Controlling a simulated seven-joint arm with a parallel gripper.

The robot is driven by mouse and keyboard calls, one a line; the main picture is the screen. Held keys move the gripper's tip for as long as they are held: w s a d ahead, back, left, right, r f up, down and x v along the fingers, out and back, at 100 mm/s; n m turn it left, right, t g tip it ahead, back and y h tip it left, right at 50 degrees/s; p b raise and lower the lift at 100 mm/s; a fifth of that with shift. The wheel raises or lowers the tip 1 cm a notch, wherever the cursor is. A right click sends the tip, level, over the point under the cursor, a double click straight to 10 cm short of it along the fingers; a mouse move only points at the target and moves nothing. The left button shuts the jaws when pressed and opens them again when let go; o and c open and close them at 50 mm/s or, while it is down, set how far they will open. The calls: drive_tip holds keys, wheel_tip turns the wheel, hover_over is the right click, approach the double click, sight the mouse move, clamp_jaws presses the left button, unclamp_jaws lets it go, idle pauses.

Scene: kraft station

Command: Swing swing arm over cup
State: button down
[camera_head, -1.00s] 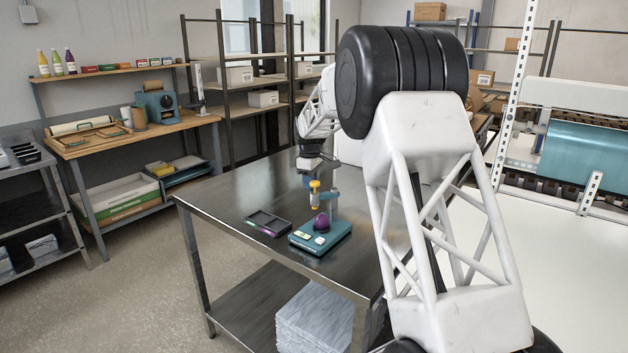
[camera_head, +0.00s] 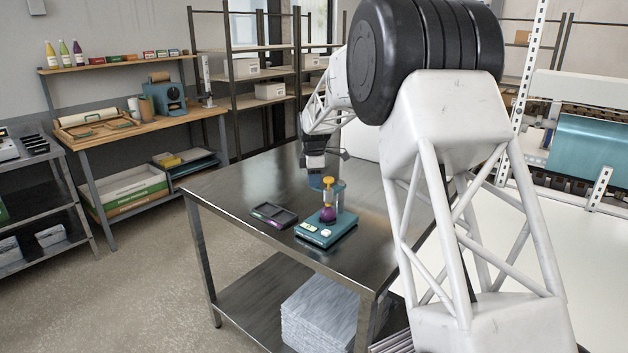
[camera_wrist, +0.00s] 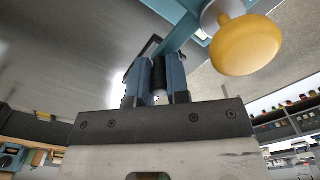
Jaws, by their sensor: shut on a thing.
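The device has a flat teal base (camera_head: 326,235) on the steel table. A purple rounded cup (camera_head: 327,215) sits on it. The teal swing arm (camera_wrist: 184,32) carries a yellow knob (camera_head: 328,183), which appears above the cup in the head view, apart from it in height. The knob is also large in the wrist view (camera_wrist: 246,45). My gripper (camera_head: 318,182) is at the swing arm, behind the knob. In the wrist view its blue fingers (camera_wrist: 157,68) are shut on the arm, close to the knob. The exact contact is partly hidden by the fingers.
A dark shallow tray (camera_head: 274,214) with a purple edge lies left of the base on the steel table (camera_head: 235,185). The table's front left is clear. A paper stack (camera_head: 325,312) is on the lower shelf. A workbench (camera_head: 140,133) stands far left.

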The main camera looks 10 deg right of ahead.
drive_tip(key=shift+s, duration=0.1)
drive_tip(key=c, duration=1.1)
unclamp_jaws()
drive_tip(key=shift+r, duration=3.9)
